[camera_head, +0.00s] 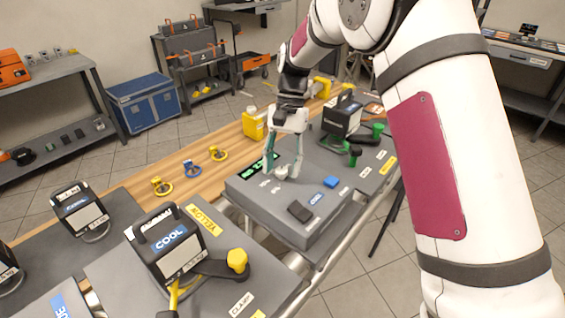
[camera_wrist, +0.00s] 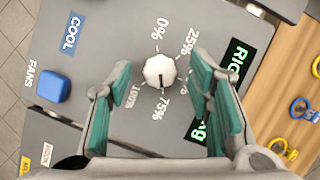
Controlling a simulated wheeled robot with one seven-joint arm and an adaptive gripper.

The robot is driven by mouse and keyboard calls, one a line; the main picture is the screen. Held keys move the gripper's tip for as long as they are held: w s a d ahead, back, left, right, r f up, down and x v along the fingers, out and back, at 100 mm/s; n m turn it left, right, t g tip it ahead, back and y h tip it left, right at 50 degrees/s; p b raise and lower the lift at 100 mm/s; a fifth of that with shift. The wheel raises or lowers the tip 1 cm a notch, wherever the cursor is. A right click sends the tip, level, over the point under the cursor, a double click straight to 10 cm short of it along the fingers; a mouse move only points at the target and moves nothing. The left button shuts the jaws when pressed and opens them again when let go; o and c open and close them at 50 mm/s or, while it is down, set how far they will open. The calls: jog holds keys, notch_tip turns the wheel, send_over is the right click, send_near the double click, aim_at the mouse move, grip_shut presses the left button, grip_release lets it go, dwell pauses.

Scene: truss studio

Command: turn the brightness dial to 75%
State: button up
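The brightness dial (camera_wrist: 159,71) is a white, ridged round knob on a grey panel (camera_wrist: 112,40). Labels reading 0%, 25%, 75% and 100% stand around it in the wrist view. A dark mark on the knob points down the picture, roughly toward the 75% label (camera_wrist: 168,107). In the head view the dial (camera_head: 281,173) sits between the fingertips. My gripper (camera_head: 283,166) is above the panel. In the wrist view my gripper (camera_wrist: 162,68) is open, with one green-padded finger on each side of the knob and visible gaps between.
A blue FANS button (camera_wrist: 53,88) and a COOL label lie left of the dial in the wrist view. A green-lit display (camera_wrist: 237,57) is on the right. A black rocker (camera_head: 299,211) sits on the panel. Lamps (camera_head: 168,243) stand nearby; yellow and blue clamps lie on the wooden bench.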

jog(key=v, duration=1.2)
